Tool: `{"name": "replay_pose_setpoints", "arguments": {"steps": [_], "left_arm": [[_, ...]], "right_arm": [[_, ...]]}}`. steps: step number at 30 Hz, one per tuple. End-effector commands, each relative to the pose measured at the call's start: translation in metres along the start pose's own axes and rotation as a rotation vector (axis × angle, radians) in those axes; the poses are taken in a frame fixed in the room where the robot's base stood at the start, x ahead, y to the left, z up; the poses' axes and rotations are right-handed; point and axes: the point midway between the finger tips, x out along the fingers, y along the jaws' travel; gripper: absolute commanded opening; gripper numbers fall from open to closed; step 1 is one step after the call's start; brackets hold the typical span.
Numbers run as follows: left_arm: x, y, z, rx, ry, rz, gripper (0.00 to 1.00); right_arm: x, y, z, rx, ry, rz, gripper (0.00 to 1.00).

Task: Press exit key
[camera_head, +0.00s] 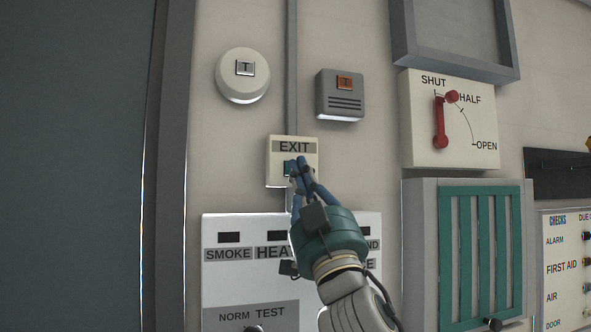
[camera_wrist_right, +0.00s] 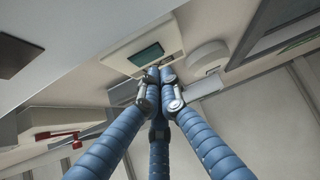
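The exit key is a green button (camera_head: 289,168) on a small cream wall box (camera_head: 277,179) labelled EXIT. In the right wrist view the green button (camera_wrist_right: 146,53) shows just beyond my fingertips. My right gripper (camera_head: 302,164) has blue fingers and a teal wrist. It is in front of the box, its fingertips over the right part of the button. The fingers are drawn together with nothing between them, as the right wrist view (camera_wrist_right: 160,72) also shows. I cannot tell whether they touch the button. My left gripper is not in view.
Below the box is a panel (camera_head: 228,272) with SMOKE and HEAT labels, partly behind my right arm. A round detector (camera_head: 242,88) and a grey sounder box (camera_head: 340,103) are above. A red lever (camera_head: 440,123) and green-slatted vent (camera_head: 480,250) are right. A dark door (camera_head: 75,170) stands left.

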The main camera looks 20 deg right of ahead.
Motion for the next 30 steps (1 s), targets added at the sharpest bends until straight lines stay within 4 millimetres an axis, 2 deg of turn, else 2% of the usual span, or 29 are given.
{"name": "replay_pose_setpoints", "arguments": {"steps": [30], "left_arm": [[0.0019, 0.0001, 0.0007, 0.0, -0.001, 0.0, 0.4]], "right_arm": [[0.006, 0.0001, 0.006, 0.0, 0.0, 0.0, 0.0]]}}
